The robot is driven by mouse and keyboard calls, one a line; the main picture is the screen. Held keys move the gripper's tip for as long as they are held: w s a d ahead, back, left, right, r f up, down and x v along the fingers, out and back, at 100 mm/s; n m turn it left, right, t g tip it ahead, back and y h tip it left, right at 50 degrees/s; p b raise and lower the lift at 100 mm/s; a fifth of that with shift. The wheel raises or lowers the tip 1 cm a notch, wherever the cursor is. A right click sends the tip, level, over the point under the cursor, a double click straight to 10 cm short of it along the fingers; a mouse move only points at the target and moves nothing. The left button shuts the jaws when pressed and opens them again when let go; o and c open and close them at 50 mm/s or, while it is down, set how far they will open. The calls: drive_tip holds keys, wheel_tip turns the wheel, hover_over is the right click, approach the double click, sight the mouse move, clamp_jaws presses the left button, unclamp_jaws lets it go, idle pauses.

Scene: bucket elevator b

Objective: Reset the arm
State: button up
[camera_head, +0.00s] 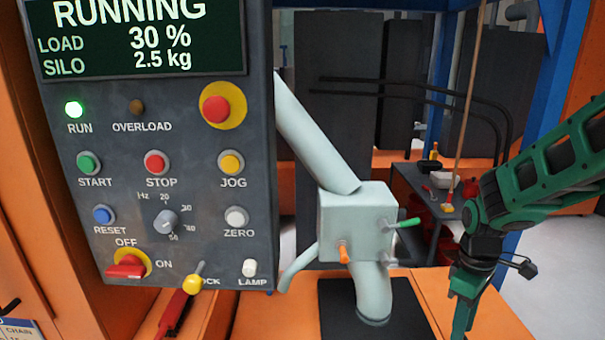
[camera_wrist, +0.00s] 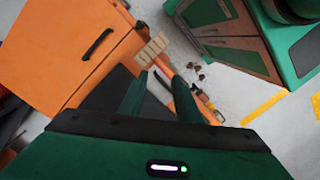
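My green arm comes in from the right in the head view, bent at the wrist. My gripper (camera_head: 464,318) points down at the right, beside the orange bench top and apart from the control panel (camera_head: 190,140). In the wrist view my gripper (camera_wrist: 160,82) has its two fingers spread, with nothing held between them. The panel display (camera_head: 145,38) reads RUNNING, load 30 %, silo 2.5 kg. The green RUN lamp (camera_head: 74,109) is lit. The OVERLOAD lamp (camera_head: 136,107) looks dark.
A pale valve box (camera_head: 355,220) with pipes, a green lever (camera_head: 408,223) and an orange lever (camera_head: 343,252) stands left of my gripper. A dark side table (camera_head: 418,182) holds small items behind. The wrist view shows an orange cabinet (camera_wrist: 82,52) and dark bits (camera_wrist: 197,72) on pale floor.

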drive_tip(key=s+d+r+m, duration=0.3)
drive_tip(key=s+r+m, duration=0.2)
drive_tip(key=s+m, duration=0.2)
drive_tip(key=s+d+r+m+t, duration=0.1)
drive_tip(key=s+d+r+m, duration=0.2)
drive_tip(key=s+m, duration=0.4)
drive_tip(key=s+r, duration=0.1)
drive_tip(key=s, duration=0.2)
drive_tip(key=shift+s+d+r, duration=0.15)
drive_tip(key=shift+s+r, duration=0.05)
drive_tip(key=shift+r, duration=0.15)
